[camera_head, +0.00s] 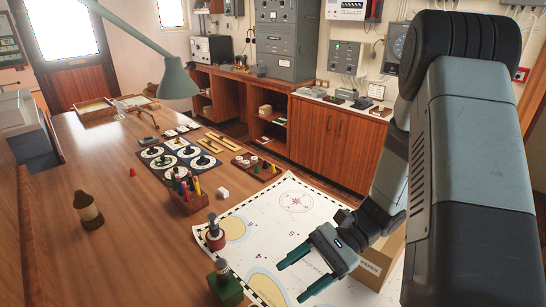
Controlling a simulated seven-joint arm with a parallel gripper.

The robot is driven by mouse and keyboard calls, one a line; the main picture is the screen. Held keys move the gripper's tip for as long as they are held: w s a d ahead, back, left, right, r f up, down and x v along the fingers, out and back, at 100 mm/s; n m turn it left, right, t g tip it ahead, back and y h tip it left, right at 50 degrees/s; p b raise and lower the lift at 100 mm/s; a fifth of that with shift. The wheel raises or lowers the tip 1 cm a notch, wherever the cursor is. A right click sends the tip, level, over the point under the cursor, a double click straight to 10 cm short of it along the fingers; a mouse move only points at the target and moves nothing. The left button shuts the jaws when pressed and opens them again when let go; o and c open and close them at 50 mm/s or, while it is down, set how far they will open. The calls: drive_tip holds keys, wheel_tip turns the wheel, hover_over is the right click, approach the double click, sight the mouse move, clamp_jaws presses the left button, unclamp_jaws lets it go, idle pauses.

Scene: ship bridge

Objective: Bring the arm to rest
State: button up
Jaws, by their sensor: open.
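My gripper (306,279) is in the lower middle of the head view, with its two teal fingers apart and nothing between them. It hangs over the white nautical chart (296,200) with a compass rose. I cannot tell its exact height above the chart. My arm comes down from the upper right and fills the right side of the view.
Left of the gripper stand a red-based stamp (215,240) and a green-based piece (225,286). A wooden pen holder (188,197) stands behind. A cardboard box (373,268) is right of the gripper. A green lamp (176,82) overhangs the table (130,250). The table's left front is mostly clear.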

drive_tip(key=s+d+r+n+t+h, duration=0.2)
drive_tip(key=r+n+t+h, duration=0.1)
drive_tip(key=r, duration=0.5)
drive_tip(key=s+d+r+n+t+h, duration=0.1)
drive_tip(key=s+r+n+t+h, duration=0.2)
drive_tip(key=r, duration=0.5)
drive_tip(key=s+d+r+n+t+h, duration=0.2)
drive_tip(key=s+r+n+t+h, duration=0.1)
drive_tip(key=r, duration=0.5)
drive_tip(key=n+t+h, duration=0.1)
drive_tip(key=t+h, duration=0.1)
drive_tip(key=h, duration=0.1)
drive_tip(key=shift+d+r, duration=0.35)
drive_tip(key=shift+r, duration=0.05)
